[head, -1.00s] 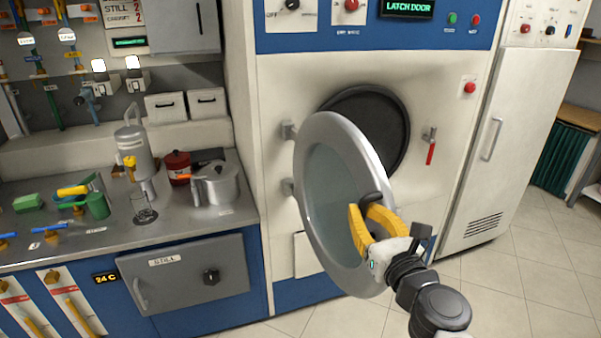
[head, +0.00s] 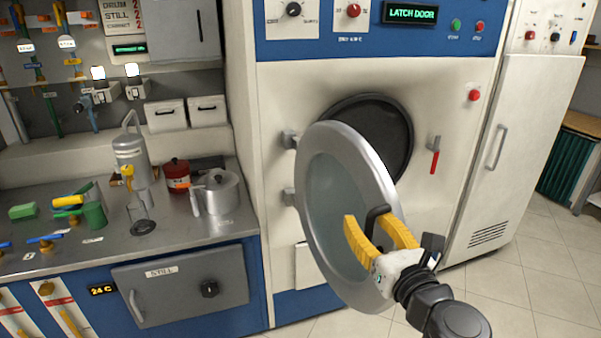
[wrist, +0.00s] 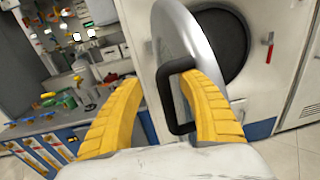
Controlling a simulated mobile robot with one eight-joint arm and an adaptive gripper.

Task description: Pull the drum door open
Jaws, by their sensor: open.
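The round drum door (head: 318,235), a silver ring with a glass pane, stands swung out from the machine on hinges at its left. The dark drum opening (head: 372,130) shows behind it. The door's black handle (head: 376,218) is by my gripper (head: 380,224), whose yellow fingers are open. In the wrist view, the black handle (wrist: 171,98) lies between the spread fingers, close to the right one; I cannot tell whether they touch. The door ring (wrist: 200,45) rises behind the handle there.
A red latch lever (head: 435,158) is on the machine front right of the opening. A steel counter (head: 100,250) with pots, a green can and brushes stands at the left. A white cabinet (head: 520,130) stands at the right. Tiled floor (head: 530,285) is clear at the lower right.

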